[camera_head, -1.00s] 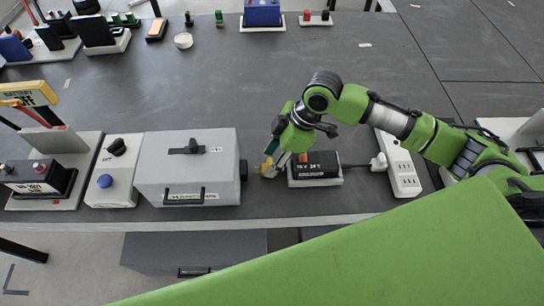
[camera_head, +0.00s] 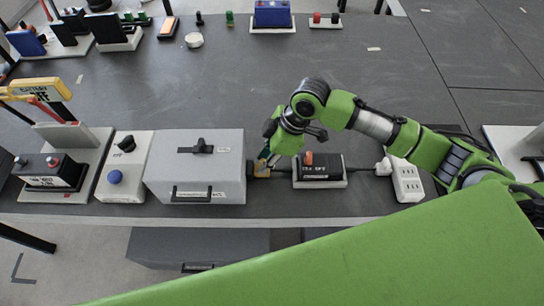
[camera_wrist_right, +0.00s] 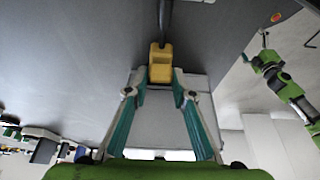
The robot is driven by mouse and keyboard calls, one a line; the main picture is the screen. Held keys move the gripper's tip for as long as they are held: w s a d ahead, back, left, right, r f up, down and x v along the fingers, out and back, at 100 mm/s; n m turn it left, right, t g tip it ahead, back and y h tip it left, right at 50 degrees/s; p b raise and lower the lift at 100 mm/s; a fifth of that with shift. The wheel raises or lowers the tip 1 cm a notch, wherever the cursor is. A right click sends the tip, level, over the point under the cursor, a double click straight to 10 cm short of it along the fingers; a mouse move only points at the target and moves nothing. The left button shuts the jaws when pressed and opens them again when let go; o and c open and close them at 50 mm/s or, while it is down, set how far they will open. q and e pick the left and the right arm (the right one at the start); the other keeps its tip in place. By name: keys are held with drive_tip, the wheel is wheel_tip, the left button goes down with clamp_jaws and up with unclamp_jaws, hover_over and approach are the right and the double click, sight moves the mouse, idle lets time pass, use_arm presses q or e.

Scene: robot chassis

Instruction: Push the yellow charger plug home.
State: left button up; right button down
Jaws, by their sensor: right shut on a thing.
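The yellow charger plug (camera_head: 263,169) is between the fingertips of my right gripper (camera_head: 265,160), at the right side of the grey box (camera_head: 196,168). The dark socket on that side is mostly hidden. The plug's left end is close to or against it; I cannot tell how deep it sits. In the right wrist view, both fingers of the gripper (camera_wrist_right: 157,80) close on the near end of the yellow plug (camera_wrist_right: 160,62), and a black cable runs up from it. A green arm (camera_wrist_right: 285,85) at the right seems to be my left one; its jaws are too small to read.
A black charger unit (camera_head: 319,168) with an orange switch stands right of the plug. A white power strip (camera_head: 407,182) holds a white plug (camera_head: 383,167). A base with a blue button (camera_head: 115,177) stands left of the box. The table behind is mostly clear.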

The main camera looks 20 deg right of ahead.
drive_tip(key=shift+a, duration=0.15)
drive_tip(key=c, duration=1.8)
unclamp_jaws()
drive_tip(key=shift+c, duration=0.2)
drive_tip(key=shift+o, duration=0.6)
drive_tip(key=shift+w+a, duration=0.1)
drive_tip(key=shift+a, duration=0.05)
drive_tip(key=shift+r, duration=0.15)
drive_tip(key=v, duration=1.2)
drive_tip(key=shift+f, duration=0.25)
